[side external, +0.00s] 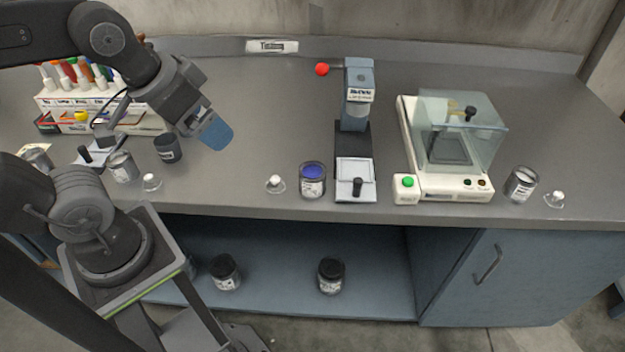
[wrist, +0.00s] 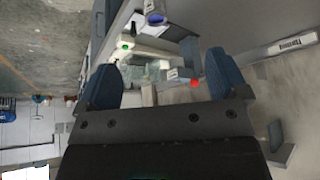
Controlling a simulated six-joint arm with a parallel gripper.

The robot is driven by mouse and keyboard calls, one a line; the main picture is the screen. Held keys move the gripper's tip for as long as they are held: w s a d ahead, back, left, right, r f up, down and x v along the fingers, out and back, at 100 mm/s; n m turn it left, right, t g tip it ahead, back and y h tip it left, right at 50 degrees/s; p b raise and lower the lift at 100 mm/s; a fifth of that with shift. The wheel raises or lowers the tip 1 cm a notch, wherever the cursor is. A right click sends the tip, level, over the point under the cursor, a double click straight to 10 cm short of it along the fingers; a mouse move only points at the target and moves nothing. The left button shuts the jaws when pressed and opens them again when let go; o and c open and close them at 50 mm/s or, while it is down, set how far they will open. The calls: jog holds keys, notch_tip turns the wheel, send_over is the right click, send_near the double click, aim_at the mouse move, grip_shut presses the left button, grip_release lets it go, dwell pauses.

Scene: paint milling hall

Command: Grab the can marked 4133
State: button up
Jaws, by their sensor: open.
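Several small cans stand on the grey bench, and I cannot read the number 4133 on any label. One can with blue paint (side external: 313,180) stands at the bench's front middle; it seems to show at the top of the wrist view (wrist: 155,17). A silver can (side external: 520,185) stands at the right, another (side external: 122,167) at the left, and one (side external: 37,157) at the far left. A dark grey cup (side external: 167,148) stands left of my gripper. My gripper (side external: 215,134) is open and empty above the bench; its blue fingers show apart in the wrist view (wrist: 163,84).
A press-like device (side external: 355,115) with a red knob and a glass-covered balance (side external: 450,150) stand on the bench. Small clear-based pieces (side external: 275,184) sit near cans. A bottle rack (side external: 85,100) is at the back left. Dark-lidded cans (side external: 331,275) stand on the lower shelf.

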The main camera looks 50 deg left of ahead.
jog(key=w+d+f+m+g, duration=0.1)
jog(key=w+f+m+g, duration=0.15)
jog(key=w+m, duration=0.65)
jog(key=m+g, duration=0.3)
jog(key=m, duration=0.4)
send_over(314, 179)
jog(key=w+a, duration=0.1)
jog(key=a, duration=0.1)
notch_tip(314, 179, down, 8)
jog(key=f, duration=1.3)
jog(key=shift+w+d, duration=0.1)
jog(key=shift+w, duration=0.15)
jog(key=c, duration=1)
jog(key=shift+c, duration=0.4)
jog(key=shift+r, duration=0.15)
